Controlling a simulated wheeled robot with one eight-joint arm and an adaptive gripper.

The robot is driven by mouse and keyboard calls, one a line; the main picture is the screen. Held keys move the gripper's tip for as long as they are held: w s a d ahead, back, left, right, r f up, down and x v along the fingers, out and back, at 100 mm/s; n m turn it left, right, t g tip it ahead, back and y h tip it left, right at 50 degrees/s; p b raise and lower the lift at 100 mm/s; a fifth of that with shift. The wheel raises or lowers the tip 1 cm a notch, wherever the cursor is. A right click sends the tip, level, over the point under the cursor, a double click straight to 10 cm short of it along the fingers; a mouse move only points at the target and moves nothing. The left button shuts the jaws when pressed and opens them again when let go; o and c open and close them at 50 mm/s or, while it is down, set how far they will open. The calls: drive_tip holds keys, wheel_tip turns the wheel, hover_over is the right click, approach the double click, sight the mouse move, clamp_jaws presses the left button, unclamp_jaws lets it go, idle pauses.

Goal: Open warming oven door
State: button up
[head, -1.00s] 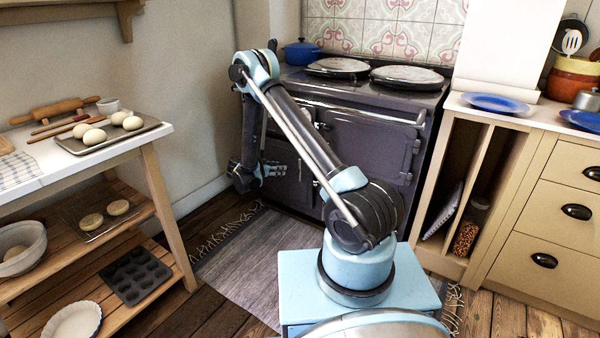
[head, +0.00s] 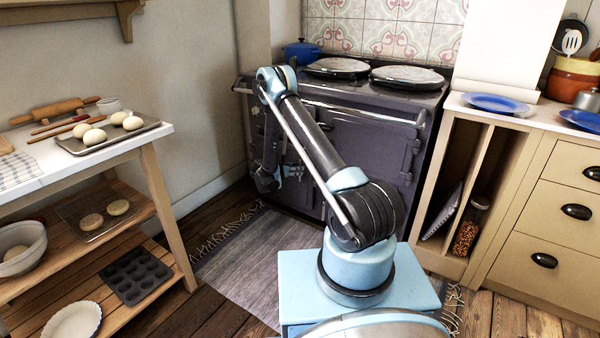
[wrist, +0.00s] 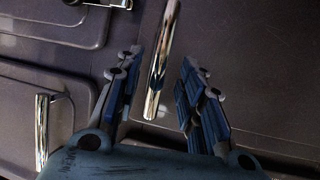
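The dark purple-grey range cooker (head: 352,138) stands against the tiled wall, with several panelled doors on its front. In the wrist view, a door panel (wrist: 262,75) with an upright chrome handle (wrist: 165,50) fills the middle and right. My gripper (wrist: 158,65) is open, with one finger on each side of this handle. I see gaps between the fingers and the bar. In the head view, my gripper (head: 291,171) is at the cooker's front, partly hidden by my arm. All doors in view look shut. I cannot tell which one is the warming oven's.
Another door's chrome handle (wrist: 42,130) is at the left in the wrist view. A chrome rail (head: 360,112) runs along the cooker's top front. A fringed rug (head: 250,255) lies before it. A wooden worktable (head: 155,185) is left; a cream cabinet (head: 545,215) is right.

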sight(300, 178)
drive_tip(key=shift+x, duration=1.95)
clamp_jaws()
